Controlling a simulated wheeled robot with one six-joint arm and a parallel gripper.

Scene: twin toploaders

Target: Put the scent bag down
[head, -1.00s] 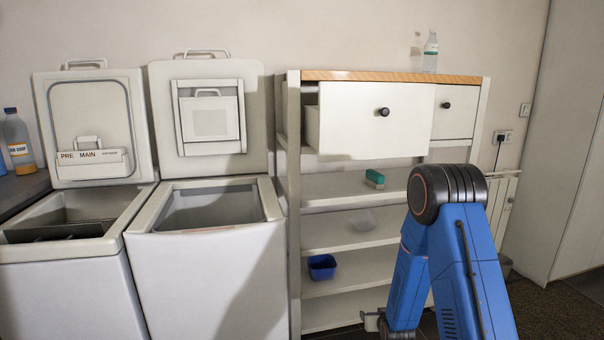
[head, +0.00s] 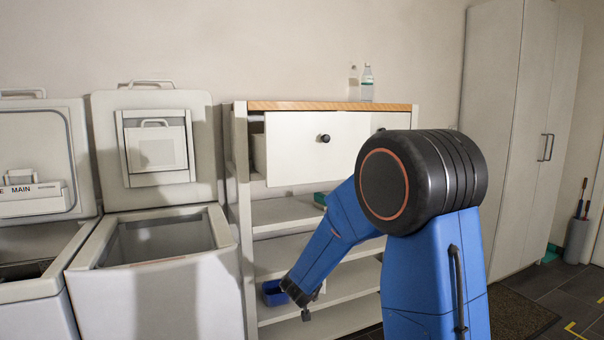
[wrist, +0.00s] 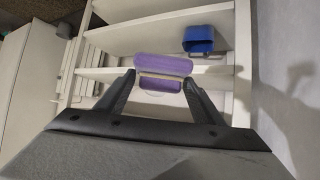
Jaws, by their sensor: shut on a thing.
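My gripper (wrist: 159,78) is shut on a purple thing (wrist: 163,64), which I take to be the scent bag. It shows as two purple parts with a pale strip between them, held between the fingertips. In the head view my gripper (head: 302,300) is low in front of the shelf unit, close to the blue bin, and the bag cannot be made out clearly there. In the wrist view the shelves lie behind the bag; whether it touches one I cannot tell.
A blue bin (head: 274,293) stands on a lower shelf of the white shelf unit (head: 243,215); it also shows in the wrist view (wrist: 199,39). A drawer (head: 292,146) above is pulled out. A green-topped box (head: 320,198) is partly hidden by my arm. An open toploader (head: 160,285) stands left.

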